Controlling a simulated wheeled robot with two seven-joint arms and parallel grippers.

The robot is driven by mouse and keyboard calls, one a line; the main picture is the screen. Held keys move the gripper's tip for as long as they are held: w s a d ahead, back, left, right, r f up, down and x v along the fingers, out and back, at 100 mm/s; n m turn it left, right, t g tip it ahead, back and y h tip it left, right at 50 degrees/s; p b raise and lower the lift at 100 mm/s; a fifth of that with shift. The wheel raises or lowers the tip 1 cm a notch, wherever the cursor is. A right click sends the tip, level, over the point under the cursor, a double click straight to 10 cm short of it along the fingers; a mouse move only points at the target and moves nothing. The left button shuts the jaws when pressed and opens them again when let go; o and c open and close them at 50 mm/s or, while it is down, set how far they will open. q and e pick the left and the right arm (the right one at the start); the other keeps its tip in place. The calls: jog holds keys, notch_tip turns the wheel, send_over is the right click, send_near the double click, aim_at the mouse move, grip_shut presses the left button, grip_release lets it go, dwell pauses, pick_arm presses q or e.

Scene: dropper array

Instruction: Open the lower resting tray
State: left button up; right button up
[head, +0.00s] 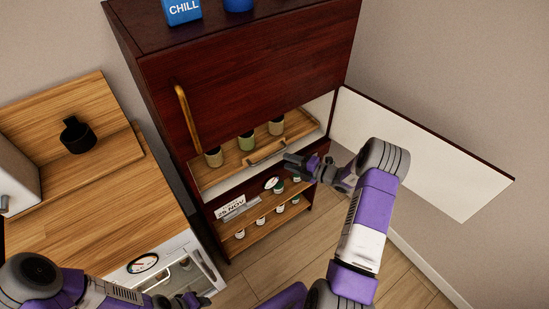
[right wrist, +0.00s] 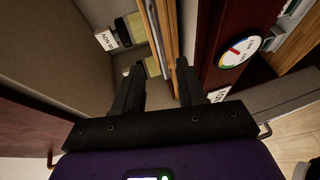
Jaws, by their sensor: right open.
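The wooden tray (head: 228,172) sits inside the dark red cabinet's open lower compartment, with several jars (head: 247,142) standing on it. A metal handle (head: 268,152) is on its front. My right gripper (head: 289,163) is open just right of the handle. In the right wrist view my right gripper (right wrist: 158,82) has its fingers apart, with the tray's wooden front (right wrist: 172,30) ahead and the grey handle (right wrist: 156,42) close to the fingertips; contact is unclear. My left gripper (head: 187,301) is low in the head view, away from the tray; its opening is unclear.
The cabinet door (head: 430,150) stands open to the right. Below the tray, a shelf (head: 262,237) holds small bottles, near a dial (head: 272,184) and a date sign (head: 231,208). A wooden counter (head: 90,215) is at left. Floor is clear in front.

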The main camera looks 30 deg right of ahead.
aim_at(272, 156)
jog(key=b+x, duration=0.1)
jog(key=x, duration=0.6)
jog(key=shift+w+a+b, duration=0.1)
jog(key=shift+a+b, duration=0.05)
jog(key=shift+b, duration=0.15)
grip_shut()
